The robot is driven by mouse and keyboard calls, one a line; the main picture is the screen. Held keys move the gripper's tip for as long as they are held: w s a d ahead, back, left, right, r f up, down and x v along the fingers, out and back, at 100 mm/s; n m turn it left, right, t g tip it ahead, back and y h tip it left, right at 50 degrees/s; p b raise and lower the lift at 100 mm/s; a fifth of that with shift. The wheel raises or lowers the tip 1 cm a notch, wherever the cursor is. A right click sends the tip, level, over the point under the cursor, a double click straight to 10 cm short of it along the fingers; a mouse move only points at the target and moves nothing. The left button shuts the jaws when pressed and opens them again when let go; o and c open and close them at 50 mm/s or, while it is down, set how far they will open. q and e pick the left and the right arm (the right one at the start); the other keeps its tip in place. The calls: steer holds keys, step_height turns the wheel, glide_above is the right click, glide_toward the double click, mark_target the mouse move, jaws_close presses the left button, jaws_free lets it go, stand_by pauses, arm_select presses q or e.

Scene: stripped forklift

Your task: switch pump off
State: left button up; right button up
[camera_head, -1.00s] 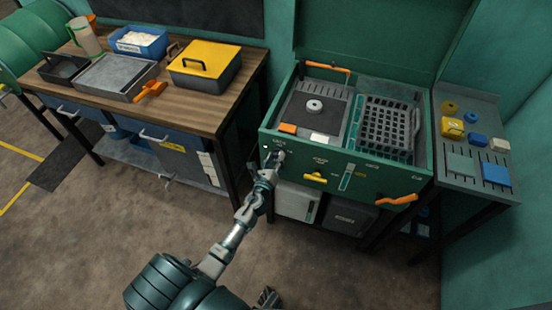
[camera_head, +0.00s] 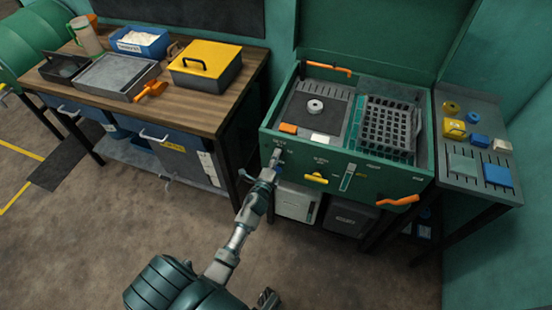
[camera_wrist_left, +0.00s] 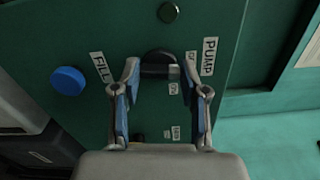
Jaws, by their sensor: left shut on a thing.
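The pump switch (camera_wrist_left: 160,66) is a dark knob on the green front panel, beside the PUMP label and small ON and OFF labels, in the left wrist view. My left gripper (camera_wrist_left: 161,78) has its two blue-padded fingers on either side of the switch and is shut on it. In the head view my left gripper (camera_head: 272,170) is at the left end of the green cabinet's front (camera_head: 345,175). The switch is too small there to read its setting.
A blue knob (camera_wrist_left: 68,81) sits by the FILL label on the same panel. A yellow handle (camera_head: 316,178) and an orange handle (camera_head: 397,200) stick out of the cabinet front. A wooden workbench (camera_head: 205,115) stands to the left; a side shelf (camera_head: 480,150) is at the right.

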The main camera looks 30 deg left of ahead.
arm_select(q)
steer(key=shift+s+a+f+n, duration=0.1)
steer(key=shift+f+n, duration=0.1)
steer(key=shift+n, duration=0.5)
arm_select(e)
steer(key=shift+w+f, duration=0.1)
steer(key=shift+f, duration=0.15)
steer(key=shift+w, duration=0.1)
steer(key=shift+f, duration=0.15)
arm_select(q)
steer(key=shift+f+n, duration=0.1)
steer(key=shift+n, duration=0.2)
arm_select(e)
steer(key=shift+s, duration=0.3)
arm_select(q)
steer(key=o, duration=1.1)
steer(key=shift+o, duration=0.2)
steer(key=shift+a, duration=0.1)
arm_select(e)
steer(key=shift+s, duration=0.25)
steer(key=shift+w+a, duration=0.1)
